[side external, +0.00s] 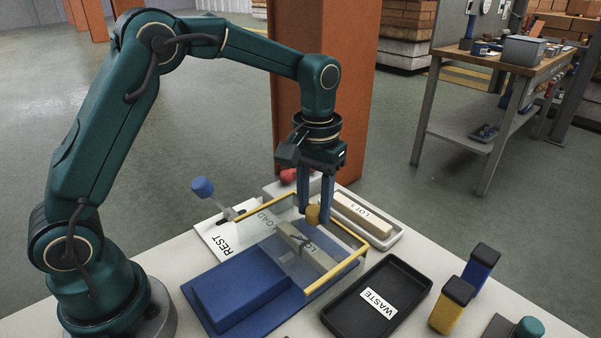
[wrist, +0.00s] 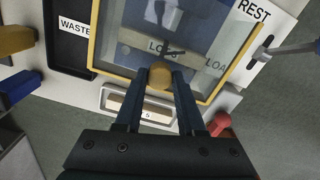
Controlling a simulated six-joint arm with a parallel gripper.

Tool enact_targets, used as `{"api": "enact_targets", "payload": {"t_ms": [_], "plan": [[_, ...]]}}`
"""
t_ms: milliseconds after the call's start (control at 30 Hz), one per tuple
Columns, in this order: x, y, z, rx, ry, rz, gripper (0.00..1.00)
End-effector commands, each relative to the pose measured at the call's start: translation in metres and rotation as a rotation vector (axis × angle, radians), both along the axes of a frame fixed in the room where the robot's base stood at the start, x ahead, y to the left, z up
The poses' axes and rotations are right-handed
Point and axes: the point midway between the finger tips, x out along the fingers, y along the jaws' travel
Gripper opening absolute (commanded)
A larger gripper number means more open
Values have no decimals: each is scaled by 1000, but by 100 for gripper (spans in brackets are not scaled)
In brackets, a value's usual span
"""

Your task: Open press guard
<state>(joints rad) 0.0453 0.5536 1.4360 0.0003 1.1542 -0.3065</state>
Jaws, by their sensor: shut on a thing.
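The press guard is a clear panel in a yellow frame (side external: 337,275), lying over the blue press (side external: 238,287) in the side view. Its yellow frame also shows in the wrist view (wrist: 94,38). A round yellow knob (side external: 313,214) sits at the guard's edge towards the LOTS tray. My gripper (side external: 327,203) points down with its blue fingers on either side of the knob. In the wrist view the knob (wrist: 160,76) lies between the fingertips, and the gripper is shut on it. A light block marked LO is seen through the panel; its label is partly hidden.
A black WASTE tray (side external: 351,319) stands right of the press. A tray (side external: 398,234) with a light LOTS block is behind it. A lever with a blue ball (side external: 202,187) stands by the REST plate (side external: 213,239). A red knob (side external: 288,176) and blue and yellow blocks (side external: 480,262) stand nearby.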

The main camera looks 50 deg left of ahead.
Motion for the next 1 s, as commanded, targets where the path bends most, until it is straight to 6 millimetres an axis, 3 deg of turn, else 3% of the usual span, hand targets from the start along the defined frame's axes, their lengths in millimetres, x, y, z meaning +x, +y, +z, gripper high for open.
{"api": "enact_targets", "payload": {"t_ms": [700,1000], "plan": [[-94,0,2,-2,-9,1,0],[-104,0,2,-2,-10,1,0]]}}
